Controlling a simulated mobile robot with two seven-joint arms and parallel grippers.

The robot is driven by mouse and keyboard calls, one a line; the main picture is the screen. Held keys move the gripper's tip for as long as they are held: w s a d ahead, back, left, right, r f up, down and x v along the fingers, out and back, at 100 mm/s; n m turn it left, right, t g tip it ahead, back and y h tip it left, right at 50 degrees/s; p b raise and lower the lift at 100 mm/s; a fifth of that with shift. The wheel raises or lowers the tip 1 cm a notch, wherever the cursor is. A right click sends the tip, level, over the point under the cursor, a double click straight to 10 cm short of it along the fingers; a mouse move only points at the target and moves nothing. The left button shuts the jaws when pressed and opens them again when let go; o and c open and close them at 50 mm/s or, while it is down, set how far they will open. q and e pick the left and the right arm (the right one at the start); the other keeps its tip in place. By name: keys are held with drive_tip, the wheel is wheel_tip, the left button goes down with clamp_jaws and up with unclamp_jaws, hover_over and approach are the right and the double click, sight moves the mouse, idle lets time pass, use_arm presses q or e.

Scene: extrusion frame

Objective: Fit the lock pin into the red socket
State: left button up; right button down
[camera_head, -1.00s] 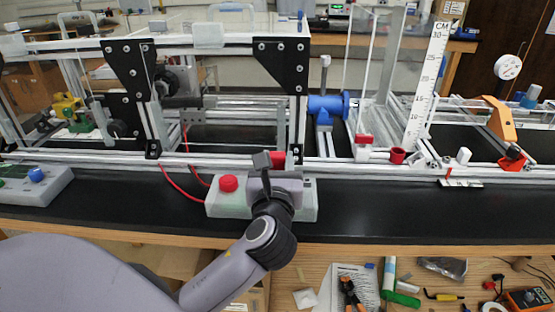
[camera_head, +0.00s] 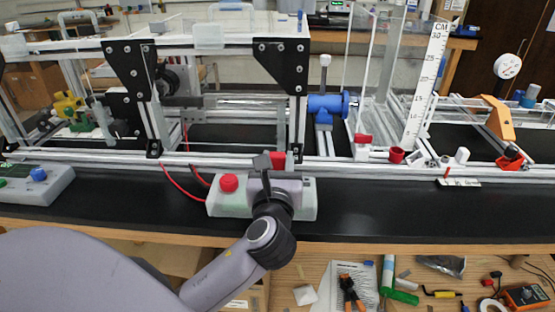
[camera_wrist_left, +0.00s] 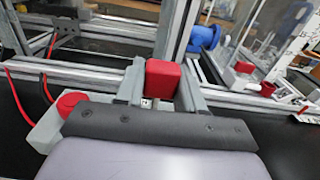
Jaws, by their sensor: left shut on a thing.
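My left gripper (camera_head: 270,160) is at the front rail, above a pale control box. In the left wrist view its two grey fingers (camera_wrist_left: 162,90) are shut on a red block (camera_wrist_left: 163,78). The block also shows at the rail in the head view (camera_head: 278,158). I cannot tell whether this block is part of the lock pin, and no pin shaft shows below it. A small red cup-like socket (camera_head: 397,156) stands at the rail to the right, well apart from the gripper. A short white peg (camera_head: 462,155) stands further right. My right gripper is not in view.
The control box (camera_head: 230,203) has a red button (camera_head: 229,183), and red wires run behind it. The extrusion frame's rail (camera_head: 345,167) crosses in front of me. A blue cylinder (camera_head: 325,105) and upright scale (camera_head: 427,85) stand behind it.

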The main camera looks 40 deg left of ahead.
use_arm(q)
drive_tip(key=shift+f+b, duration=0.7)
drive_tip(key=shift+f, duration=0.6)
drive_tip(key=o, duration=1.1)
drive_tip(key=shift+v, duration=3.55)
drive_tip(key=shift+s, duration=0.1)
